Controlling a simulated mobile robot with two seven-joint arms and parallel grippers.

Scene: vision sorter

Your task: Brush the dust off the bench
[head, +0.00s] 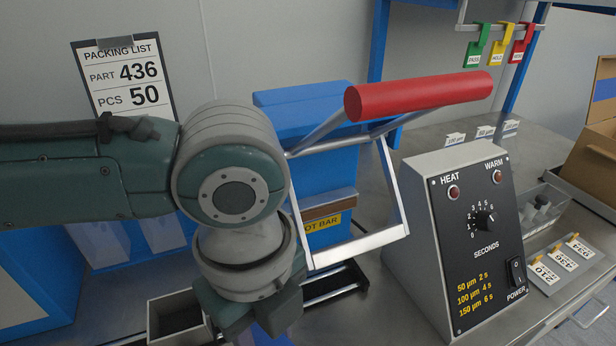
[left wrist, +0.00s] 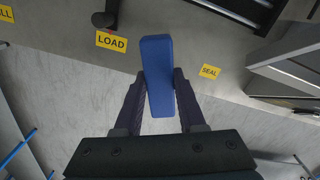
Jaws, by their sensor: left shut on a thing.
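My left gripper (left wrist: 158,75) is shut on a long blue block with rounded corners (left wrist: 158,60), which looks like the back of a brush. No bristles show from this side. In the left wrist view it overlaps the front edge of the grey bench (left wrist: 210,40), between the LOAD label (left wrist: 111,41) and the SEAL label (left wrist: 209,71). I cannot tell whether it touches the bench. In the head view my left wrist hides much of the bench, and the fingertips and blue block do not show. I can make out no dust. My right gripper is not in view.
A sealer with a red handle bar (head: 420,95) and metal frame stands beside my left wrist. A control box (head: 470,240) with dial and power switch is right of it. A clear bin (head: 540,210), number cards (head: 562,262) and a cardboard box (head: 593,160) are at the right.

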